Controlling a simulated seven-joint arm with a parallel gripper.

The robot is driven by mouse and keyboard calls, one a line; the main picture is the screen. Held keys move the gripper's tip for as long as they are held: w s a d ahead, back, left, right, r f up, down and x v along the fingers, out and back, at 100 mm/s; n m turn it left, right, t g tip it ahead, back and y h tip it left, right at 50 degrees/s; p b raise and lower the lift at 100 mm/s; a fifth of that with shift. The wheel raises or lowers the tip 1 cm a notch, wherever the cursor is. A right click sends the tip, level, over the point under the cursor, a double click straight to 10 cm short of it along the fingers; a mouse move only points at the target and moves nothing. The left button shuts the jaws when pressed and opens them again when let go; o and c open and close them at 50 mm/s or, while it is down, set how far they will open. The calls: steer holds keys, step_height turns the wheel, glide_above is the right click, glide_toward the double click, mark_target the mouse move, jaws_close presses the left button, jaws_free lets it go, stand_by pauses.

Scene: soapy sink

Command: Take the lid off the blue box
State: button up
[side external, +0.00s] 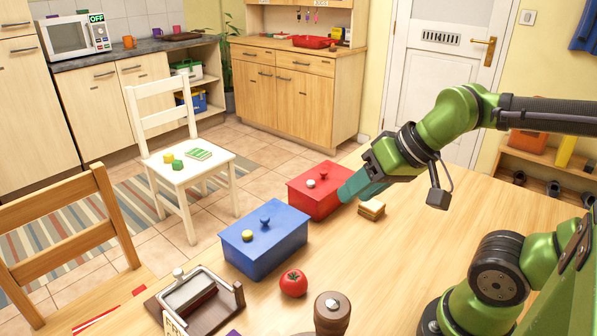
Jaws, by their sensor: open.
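The blue box (266,250) stands on the wooden table at the table's far left side. Its blue lid (283,224) is on it, with a blue knob (265,221) in the middle. A small yellow round thing (247,235) lies on the lid to the left of the knob. My gripper (348,190), with teal fingers, is to the right of and behind the blue box, beside the right end of the red box (317,203). It is open. The fingers overlap the red box's edge in this view, and I cannot tell whether they touch it.
The red box has a knob and a small pale round thing on its lid. A sandwich (371,210) lies near my gripper. A tomato (293,283), a brown wooden grinder (332,314) and a dark tray with a metal frame (196,296) are in front.

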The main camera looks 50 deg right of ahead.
steer(key=shift+o, duration=1.1)
